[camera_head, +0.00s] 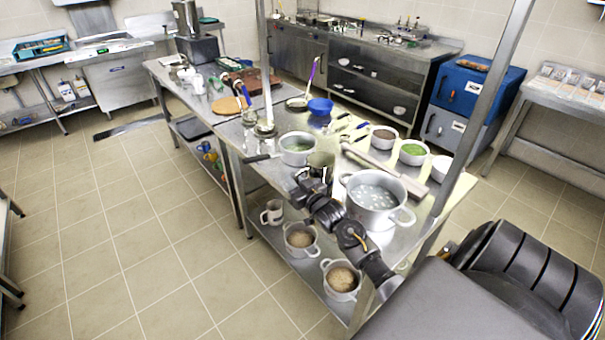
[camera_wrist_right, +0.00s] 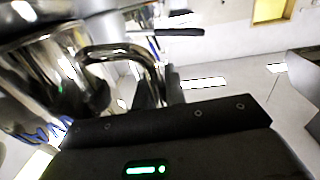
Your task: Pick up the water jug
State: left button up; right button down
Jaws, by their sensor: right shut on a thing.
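The water jug (camera_head: 321,160) is a shiny metal vessel over the front part of the steel worktable, between a saucepan and a large stockpot. In the right wrist view, its polished body (camera_wrist_right: 45,75) fills the left side and its looped handle (camera_wrist_right: 118,52) points toward the gripper. My right gripper (camera_head: 312,183) reaches across from the lower right and is shut on the jug at its handle. The fingers hide part of the handle. I cannot tell whether the jug's base touches the table. My left gripper is not in view.
A large stockpot (camera_head: 372,197) stands close on the right, beside my right arm. A saucepan (camera_head: 297,147) stands just behind the jug.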

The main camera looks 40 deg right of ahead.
jog(key=shift+r+b, duration=0.3)
jog(key=shift+r, duration=0.4)
jog(key=s+a+r+b, duration=0.2)
jog(key=s+a+r, duration=0.7)
jog(key=s+r, duration=0.1)
jog(key=shift+s+r, duration=0.4)
jog(key=shift+r, duration=0.4)
